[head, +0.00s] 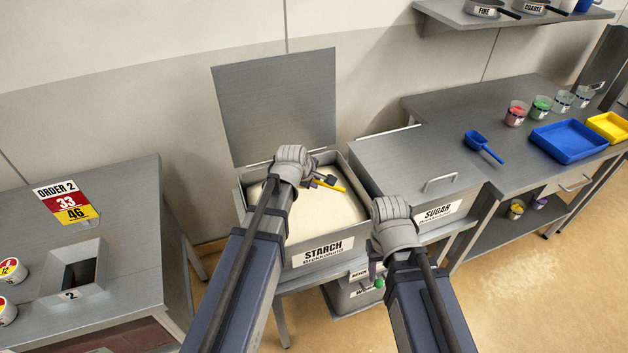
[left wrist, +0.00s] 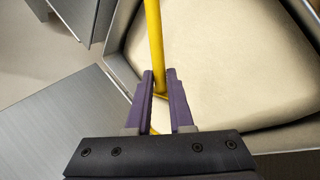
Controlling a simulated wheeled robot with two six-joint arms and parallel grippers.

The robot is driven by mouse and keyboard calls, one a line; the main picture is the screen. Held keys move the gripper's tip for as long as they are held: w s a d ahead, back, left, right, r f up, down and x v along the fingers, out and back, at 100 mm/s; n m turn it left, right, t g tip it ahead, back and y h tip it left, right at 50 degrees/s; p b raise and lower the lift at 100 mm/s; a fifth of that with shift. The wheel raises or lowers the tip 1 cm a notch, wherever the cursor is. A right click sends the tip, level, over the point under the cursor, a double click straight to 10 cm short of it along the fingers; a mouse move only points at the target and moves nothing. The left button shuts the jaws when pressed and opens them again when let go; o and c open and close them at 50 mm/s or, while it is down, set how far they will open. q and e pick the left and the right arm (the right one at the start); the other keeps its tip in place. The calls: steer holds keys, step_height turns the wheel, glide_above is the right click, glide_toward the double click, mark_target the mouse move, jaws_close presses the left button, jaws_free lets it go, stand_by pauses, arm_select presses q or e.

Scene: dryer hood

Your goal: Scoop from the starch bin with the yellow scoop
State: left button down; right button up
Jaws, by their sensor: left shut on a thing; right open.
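The starch bin (head: 323,252) stands open in the middle, its lid (head: 275,100) raised against the wall. Pale starch (head: 325,212) fills much of it. My left gripper (head: 313,182) is over the bin, shut on the yellow scoop (head: 334,185). In the left wrist view the scoop's yellow handle (left wrist: 154,40) runs between the purple fingers (left wrist: 160,78), with the pale starch behind. The scoop's bowl is hard to make out. My right gripper (head: 374,268) is open and empty in front of the bins, partly hidden by its own arm.
The closed sugar bin (head: 415,165) adjoins on the right. A blue scoop (head: 483,147), a blue tray (head: 568,142) and several jars (head: 541,108) are on the right table. The left table (head: 110,195) holds an order card (head: 66,203).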

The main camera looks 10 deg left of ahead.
steer(key=shift+r+p, duration=0.9)
steer(key=shift+r, duration=0.25)
